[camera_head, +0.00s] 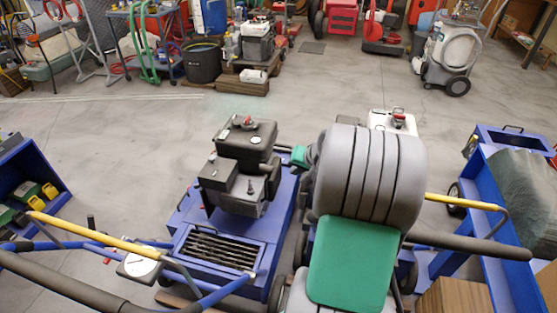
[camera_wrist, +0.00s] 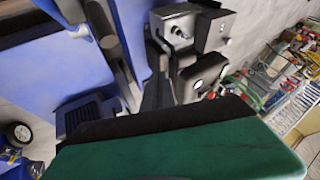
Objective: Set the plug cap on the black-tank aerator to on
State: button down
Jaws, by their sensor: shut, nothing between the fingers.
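The black-tank aerator has a blue deck and a black engine with a black tank (camera_head: 246,137) on top, left of centre in the head view. A red-and-black fitting (camera_head: 244,122) sits on the tank. I cannot pick out the plug cap or its setting for sure. My gripper (camera_head: 284,149) is shut and empty at the right side of this engine, mostly hidden behind my grey and green arm. In the wrist view, my green gripper body with its black edge (camera_wrist: 160,121) fills the bottom, and dark engine parts (camera_wrist: 195,45) stand close ahead. I cannot tell whether they touch.
A second aerator with a white tank (camera_head: 392,122) stands to the right, largely behind my arm. Yellow-and-blue handlebars (camera_head: 95,235) cross the lower left. A blue cart (camera_head: 505,225) with a dark sack is at right. The concrete floor behind the aerators is open.

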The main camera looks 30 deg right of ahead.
jog(key=d, duration=0.2)
jog(key=b, duration=0.2)
send_near(268, 175)
notch_tip(268, 175, down, 4)
jog(key=w+d, duration=0.2)
jog(key=shift+w+d+f+m, duration=0.1)
jog(key=shift+w+d+m, duration=0.05)
jog(key=shift+d+m, duration=0.15)
jog(key=shift+a, duration=0.1)
